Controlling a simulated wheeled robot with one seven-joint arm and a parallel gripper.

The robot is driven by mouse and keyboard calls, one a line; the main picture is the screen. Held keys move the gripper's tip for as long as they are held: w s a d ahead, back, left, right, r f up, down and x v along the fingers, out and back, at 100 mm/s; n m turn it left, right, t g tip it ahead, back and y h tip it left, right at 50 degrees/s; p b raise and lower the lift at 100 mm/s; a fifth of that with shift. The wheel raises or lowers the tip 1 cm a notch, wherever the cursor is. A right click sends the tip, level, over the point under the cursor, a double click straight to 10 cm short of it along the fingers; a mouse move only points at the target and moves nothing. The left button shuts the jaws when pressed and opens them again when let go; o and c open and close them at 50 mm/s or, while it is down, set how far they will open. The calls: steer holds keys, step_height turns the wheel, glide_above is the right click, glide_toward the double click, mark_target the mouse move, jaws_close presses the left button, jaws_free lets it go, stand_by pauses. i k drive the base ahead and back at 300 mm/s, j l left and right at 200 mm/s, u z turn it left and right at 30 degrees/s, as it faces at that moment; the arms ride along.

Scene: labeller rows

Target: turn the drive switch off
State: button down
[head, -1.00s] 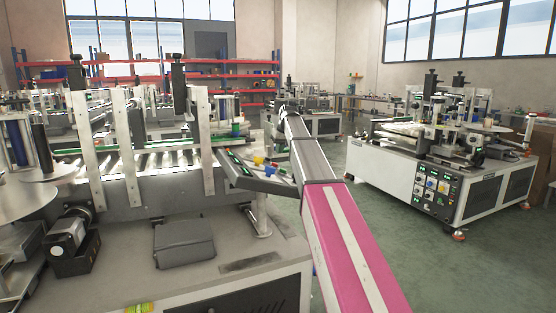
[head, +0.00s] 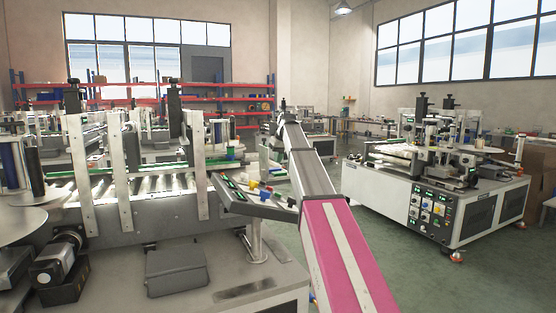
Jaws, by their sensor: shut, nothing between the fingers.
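A tilted grey control panel (head: 232,190) stands on a post at the right end of the near labeller, left of my arm. My pink and grey arm reaches forward past the panel's right end. I cannot make out gripper fingers at its far end.
The near labeller (head: 150,212) with its rollers and upright plates fills the left. A second labeller (head: 385,190) with its own front panel (head: 428,215) stands right. Red shelves (head: 190,100) stand at the back.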

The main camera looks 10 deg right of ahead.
mark_target(291, 200)
steer(key=k, duration=1)
